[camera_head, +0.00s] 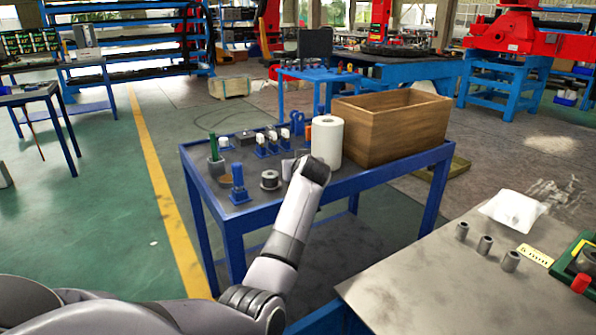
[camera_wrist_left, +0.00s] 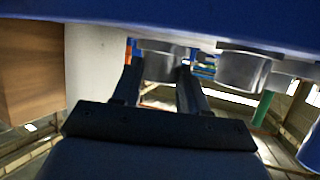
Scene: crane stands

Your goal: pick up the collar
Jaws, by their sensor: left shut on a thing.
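My left arm reaches over the blue table (camera_head: 330,185) in the head view, and its wrist hides the gripper there. In the left wrist view my left gripper (camera_wrist_left: 159,70) has its two fingers on either side of a grey metal collar (camera_wrist_left: 160,62) and is shut on it. The collar is close to the table surface; I cannot tell whether it touches. A second round metal part (camera_wrist_left: 241,72) is beside it, apart from the fingers. In the head view a round metal part (camera_head: 270,180) stands left of my wrist. My right gripper is not in view.
A white paper roll (camera_head: 327,141) and a wooden box (camera_head: 395,128) stand just beyond my wrist. Small blue-and-white parts (camera_head: 266,142) and a blue stand (camera_head: 239,184) are on the left. A grey bench (camera_head: 430,280) at right holds metal cylinders (camera_head: 484,245).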

